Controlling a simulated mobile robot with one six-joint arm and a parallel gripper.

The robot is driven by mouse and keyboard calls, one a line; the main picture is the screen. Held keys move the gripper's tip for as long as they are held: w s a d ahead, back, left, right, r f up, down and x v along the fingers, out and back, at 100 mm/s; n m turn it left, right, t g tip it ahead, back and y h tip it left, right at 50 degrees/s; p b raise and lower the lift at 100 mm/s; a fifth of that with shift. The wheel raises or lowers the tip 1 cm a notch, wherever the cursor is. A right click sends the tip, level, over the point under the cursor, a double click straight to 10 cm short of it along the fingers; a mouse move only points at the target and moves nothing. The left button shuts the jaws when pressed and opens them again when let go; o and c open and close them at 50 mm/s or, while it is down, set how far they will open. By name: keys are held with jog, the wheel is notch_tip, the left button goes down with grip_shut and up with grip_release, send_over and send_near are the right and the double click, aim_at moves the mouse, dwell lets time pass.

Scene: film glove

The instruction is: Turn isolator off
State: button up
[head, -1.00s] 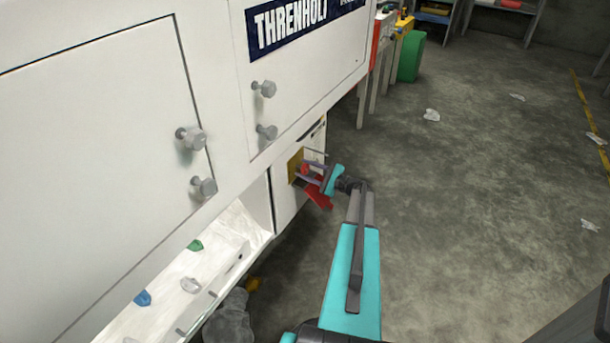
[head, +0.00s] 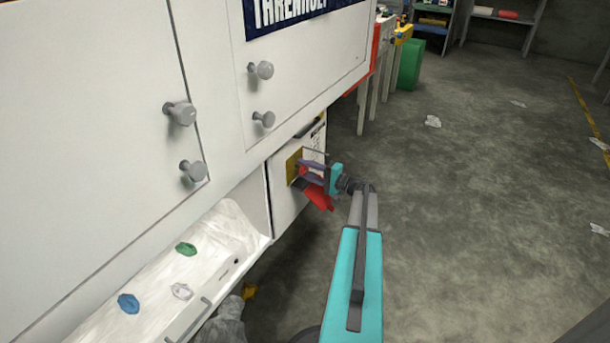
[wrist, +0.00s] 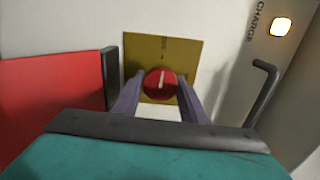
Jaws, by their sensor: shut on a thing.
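The isolator is a round red knob (wrist: 160,84) with a pale pointer line, set on a yellow plate (wrist: 185,50). The pointer line stands nearly upright in the wrist view. My gripper (wrist: 158,92) has a finger on each side of the knob and is shut on it. In the head view the gripper (head: 308,170) is at the yellow plate (head: 293,165) on the white cabinet's lower side, and the knob is mostly hidden there.
A red panel (wrist: 50,105) with a dark edge is left of the gripper, and a dark bar handle (wrist: 262,90) is right. A lit lamp (wrist: 281,27) sits by the word CHARGE. The open tray (head: 215,240) holds several coloured pieces. The floor at right is mostly clear.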

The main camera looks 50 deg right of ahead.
jog(key=shift+a+n, duration=0.1)
jog(key=shift+n, duration=0.2)
jog(key=o, duration=1)
jog(key=shift+o, duration=0.2)
jog(key=shift+v, duration=0.95)
jog(key=p+v, duration=0.3)
jog(key=v, duration=0.9)
jog(key=shift+w+f, duration=0.1)
